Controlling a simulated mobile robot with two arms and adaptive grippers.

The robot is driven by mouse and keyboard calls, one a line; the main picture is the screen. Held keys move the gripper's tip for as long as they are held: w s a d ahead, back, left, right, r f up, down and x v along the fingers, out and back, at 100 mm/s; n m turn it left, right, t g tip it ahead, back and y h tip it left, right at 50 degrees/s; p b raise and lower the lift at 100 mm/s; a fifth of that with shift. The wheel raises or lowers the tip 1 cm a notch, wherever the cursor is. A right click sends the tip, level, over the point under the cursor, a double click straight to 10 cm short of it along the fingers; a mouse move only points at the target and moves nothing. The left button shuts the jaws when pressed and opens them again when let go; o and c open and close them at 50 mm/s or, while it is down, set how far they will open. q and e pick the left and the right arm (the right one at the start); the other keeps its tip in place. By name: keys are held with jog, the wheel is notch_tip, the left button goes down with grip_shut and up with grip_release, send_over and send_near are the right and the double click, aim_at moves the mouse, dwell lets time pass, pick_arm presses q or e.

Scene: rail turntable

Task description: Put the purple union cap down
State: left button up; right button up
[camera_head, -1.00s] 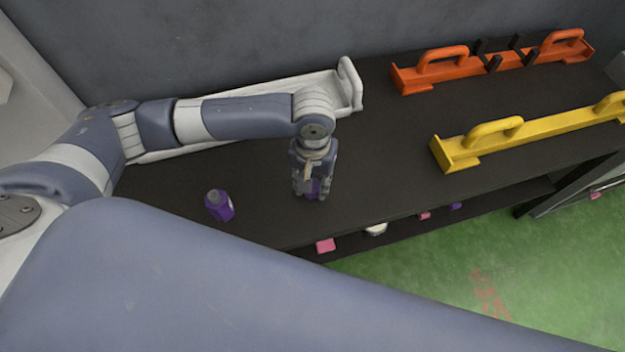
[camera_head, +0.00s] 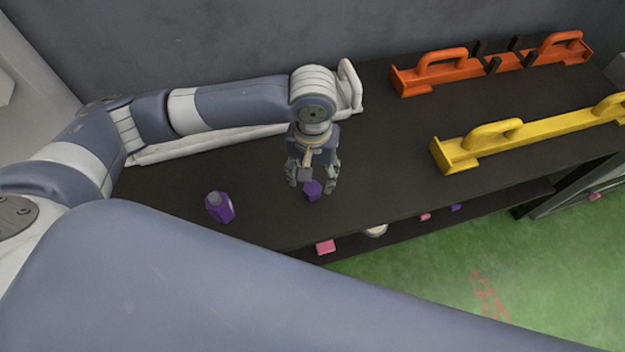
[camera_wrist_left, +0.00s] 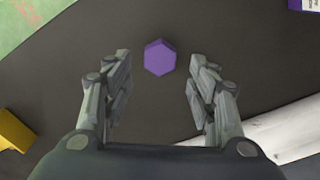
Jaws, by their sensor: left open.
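The purple union cap (camera_head: 312,189) is a small hexagonal piece resting on the dark shelf top (camera_head: 390,160). It also shows in the left wrist view (camera_wrist_left: 160,57), lying flat on the dark surface between and just beyond the fingertips. My left gripper (camera_head: 312,184) is open above it, with a finger on either side and clear gaps in the wrist view (camera_wrist_left: 160,70). Nothing is held in it. My right gripper is not in view.
A white tray with a handle (camera_head: 349,85) lies behind my arm. An orange handled rail (camera_head: 440,72) and a yellow one (camera_head: 460,154) lie right. Small pink items (camera_head: 325,246) sit on a lower shelf.

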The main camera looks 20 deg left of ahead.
aim_at(313, 186)
pick_arm(q)
notch_tip(313, 186, up, 8)
jog(key=shift+f, duration=0.25)
dwell(0.5)
